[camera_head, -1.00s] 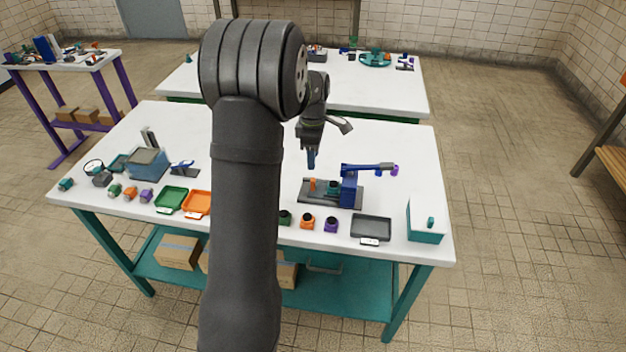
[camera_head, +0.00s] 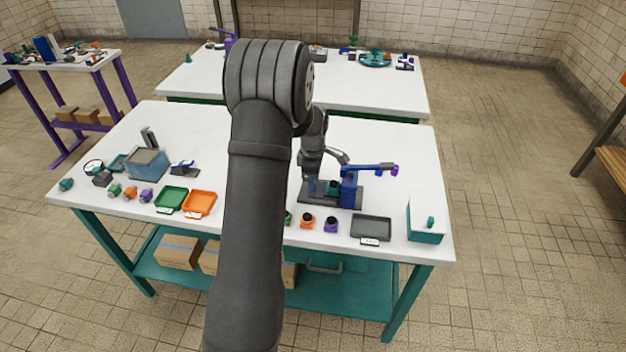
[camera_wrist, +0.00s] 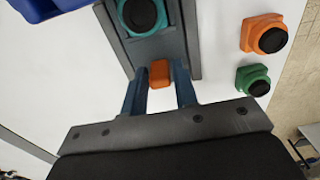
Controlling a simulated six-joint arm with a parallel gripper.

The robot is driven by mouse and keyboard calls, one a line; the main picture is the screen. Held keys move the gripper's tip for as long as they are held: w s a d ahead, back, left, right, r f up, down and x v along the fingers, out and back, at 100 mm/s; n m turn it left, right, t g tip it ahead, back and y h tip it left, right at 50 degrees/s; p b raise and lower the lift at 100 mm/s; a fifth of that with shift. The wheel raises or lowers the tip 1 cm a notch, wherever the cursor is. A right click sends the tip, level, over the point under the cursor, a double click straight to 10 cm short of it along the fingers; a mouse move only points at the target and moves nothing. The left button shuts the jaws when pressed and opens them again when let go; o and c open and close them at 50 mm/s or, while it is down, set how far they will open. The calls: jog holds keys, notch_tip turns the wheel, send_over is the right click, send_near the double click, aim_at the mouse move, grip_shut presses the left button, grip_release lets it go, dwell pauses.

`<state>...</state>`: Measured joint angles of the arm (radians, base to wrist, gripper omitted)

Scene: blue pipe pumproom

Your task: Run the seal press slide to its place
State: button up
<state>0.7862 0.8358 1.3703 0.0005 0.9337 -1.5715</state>
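The seal press (camera_head: 349,190) stands near the front right of the white table, with a blue post, a lever pointing right to a purple knob, and a dark grey base (camera_head: 328,199). In the wrist view, a teal slide part with a black round top (camera_wrist: 140,15) sits in the grey track (camera_wrist: 191,40). An orange tab (camera_wrist: 159,73) stands at the track's near end. My gripper (camera_wrist: 159,80) is open, its two blue fingers on either side of the tab, with narrow gaps showing. In the head view my gripper (camera_head: 313,188) is low over the base and hides the tab.
Orange (camera_head: 307,221) and purple (camera_head: 331,225) parts stand in front of the press; a green one (camera_wrist: 253,80) is beside the orange one. A grey tray (camera_head: 371,228) and a teal-white box (camera_head: 425,220) are to the right. The table's middle behind the press is clear.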

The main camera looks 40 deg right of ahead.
aim_at(330, 184)
grip_shut()
jog(key=shift+s+d, duration=1.75)
jog(key=shift+o, duration=2.2)
grip_release()
notch_tip(330, 184, up, 18)
jog(key=shift+f, duration=0.25)
jog(key=shift+f, duration=0.1)
